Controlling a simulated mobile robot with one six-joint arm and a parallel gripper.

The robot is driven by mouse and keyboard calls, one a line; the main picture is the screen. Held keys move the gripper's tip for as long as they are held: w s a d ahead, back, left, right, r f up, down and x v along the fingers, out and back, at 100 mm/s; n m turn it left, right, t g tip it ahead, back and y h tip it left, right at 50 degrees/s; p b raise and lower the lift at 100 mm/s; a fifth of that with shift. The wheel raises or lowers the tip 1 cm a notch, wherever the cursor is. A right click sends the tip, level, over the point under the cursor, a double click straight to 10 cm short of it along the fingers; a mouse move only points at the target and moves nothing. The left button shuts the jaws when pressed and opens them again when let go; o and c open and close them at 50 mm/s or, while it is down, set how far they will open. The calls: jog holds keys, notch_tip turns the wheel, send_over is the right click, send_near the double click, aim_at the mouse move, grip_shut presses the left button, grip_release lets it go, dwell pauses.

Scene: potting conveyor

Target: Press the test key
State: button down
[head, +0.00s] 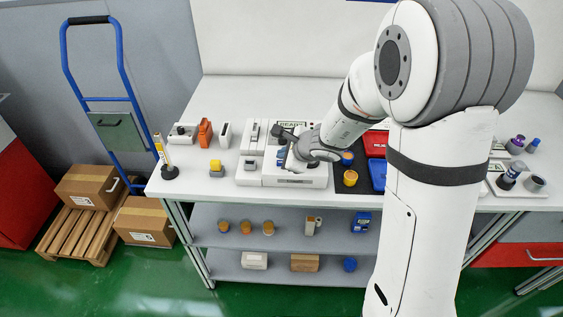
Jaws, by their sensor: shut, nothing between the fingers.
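A white tester (282,181) with a small display reading "READY" (292,125) stands on the white table, left of my arm. My gripper (279,132) is over the tester's upper part, just below the display, with its dark fingers shut and empty. I cannot tell whether the fingertips touch the tester. My wrist and gripper cover much of its face. A small blue patch (283,153) shows on the face below my gripper; I cannot tell whether this is the test key.
Left of the tester are a yellow-and-grey block (216,168), an orange tool (205,133) and an upright post on a black base (169,172). A dark mat with orange-topped jars (350,178) and red and blue cases lies right of it.

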jog(key=shift+f, duration=0.1)
dwell(0.6)
jog(key=shift+f+b, duration=0.4)
jog(key=shift+b, duration=0.3)
jog(key=shift+f+b, duration=0.35)
jog(key=shift+b, duration=0.15)
dwell(0.4)
jog(key=shift+r, duration=0.1)
jog(key=shift+r+p, duration=0.55)
jog(key=shift+r, duration=0.2)
notch_tip(320, 180, up, 5)
jog(key=p, duration=0.4)
dwell(0.9)
